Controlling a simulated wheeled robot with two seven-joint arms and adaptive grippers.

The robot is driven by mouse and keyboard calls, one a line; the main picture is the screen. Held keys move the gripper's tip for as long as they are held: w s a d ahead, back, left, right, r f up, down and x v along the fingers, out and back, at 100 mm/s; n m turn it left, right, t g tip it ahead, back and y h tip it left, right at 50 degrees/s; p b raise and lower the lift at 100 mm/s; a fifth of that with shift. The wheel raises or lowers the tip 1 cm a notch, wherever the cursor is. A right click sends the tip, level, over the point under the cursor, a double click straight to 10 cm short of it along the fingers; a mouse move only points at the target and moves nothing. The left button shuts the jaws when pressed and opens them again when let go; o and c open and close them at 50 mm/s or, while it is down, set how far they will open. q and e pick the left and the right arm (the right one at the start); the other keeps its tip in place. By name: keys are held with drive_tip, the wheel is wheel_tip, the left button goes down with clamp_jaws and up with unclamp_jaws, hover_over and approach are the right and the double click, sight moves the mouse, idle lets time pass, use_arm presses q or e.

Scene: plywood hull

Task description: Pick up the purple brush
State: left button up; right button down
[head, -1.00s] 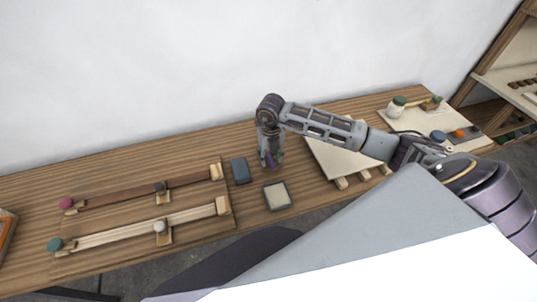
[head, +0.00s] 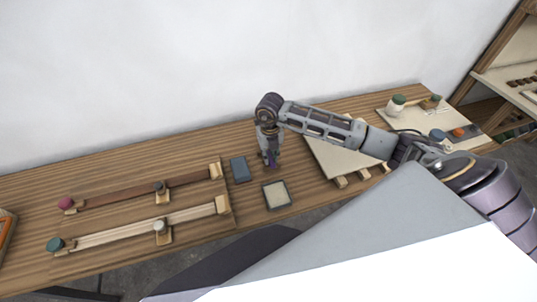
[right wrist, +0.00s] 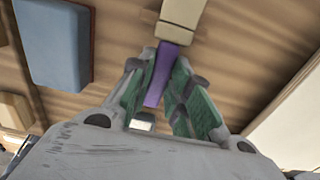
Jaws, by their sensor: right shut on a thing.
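The purple brush (right wrist: 162,72) is between the fingers of my right gripper (right wrist: 165,95). Its purple handle runs between the green finger pads, and its pale beige end (right wrist: 181,18) points away from the palm. In the head view the right gripper (head: 270,160) points down at the table, right of a blue-grey block, and only a little of the purple brush (head: 271,162) shows. The gripper is shut on the brush. I cannot tell whether the brush touches the table. My left gripper is not in view.
The blue-grey block (head: 240,169) and a framed pale pad (head: 277,195) lie close by. A board with two long wooden strips (head: 150,230) is at left. A pale panel on slats (head: 338,160) is at right, and a tray with a jar (head: 396,105) lies beyond it.

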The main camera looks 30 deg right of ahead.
sight(270, 157)
drive_tip(key=shift+r, duration=0.15)
wheel_tip(270, 157, up, 10)
drive_tip(key=b, duration=0.1)
idle(0.5)
idle(0.6)
